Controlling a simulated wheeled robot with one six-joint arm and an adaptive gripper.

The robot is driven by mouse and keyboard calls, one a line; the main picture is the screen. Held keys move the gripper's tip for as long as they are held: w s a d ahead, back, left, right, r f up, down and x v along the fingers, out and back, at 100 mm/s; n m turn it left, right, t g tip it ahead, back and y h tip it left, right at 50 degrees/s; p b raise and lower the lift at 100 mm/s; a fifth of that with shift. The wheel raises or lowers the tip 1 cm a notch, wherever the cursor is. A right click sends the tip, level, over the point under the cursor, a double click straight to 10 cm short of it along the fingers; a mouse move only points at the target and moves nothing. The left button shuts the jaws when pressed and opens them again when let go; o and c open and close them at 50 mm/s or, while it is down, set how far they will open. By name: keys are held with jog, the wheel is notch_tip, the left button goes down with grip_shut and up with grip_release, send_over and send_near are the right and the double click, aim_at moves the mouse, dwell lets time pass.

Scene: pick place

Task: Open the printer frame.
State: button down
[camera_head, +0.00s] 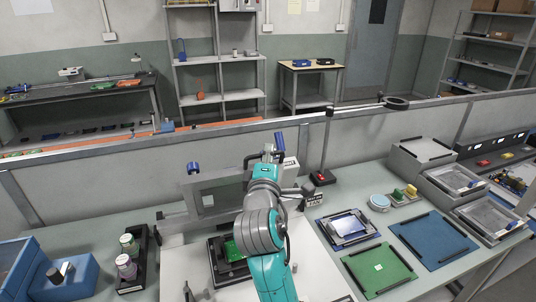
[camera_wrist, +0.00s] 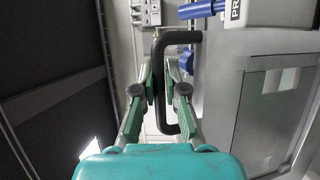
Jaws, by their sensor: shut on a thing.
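The grey printer frame (camera_head: 218,178) stands raised at the back of the white printer bed (camera_head: 175,262), with a window-like opening and a blue knob (camera_head: 193,168) at its left. The frame panel (camera_wrist: 238,125) also shows at the right of the wrist view. My gripper (camera_wrist: 160,78) is shut on the black U-shaped handle (camera_wrist: 182,37), with its green fingers on both sides of the bar. A green board (camera_head: 233,250) in a black holder lies on the bed, partly behind my arm.
A black tray with bottles (camera_head: 127,265) and a blue holder (camera_head: 72,277) stand at the left. A board fixture (camera_head: 347,228), a green mat (camera_head: 378,268) and a blue mat (camera_head: 432,240) lie at the right.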

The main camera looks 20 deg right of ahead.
jog(key=s, duration=0.1)
jog(key=s+f, duration=0.1)
jog(key=s, duration=0.1)
jog(key=shift+s+f, duration=0.35)
jog(key=c, duration=1.2)
grip_release()
jog(key=v, duration=1.2)
jog(key=shift+d, duration=0.1)
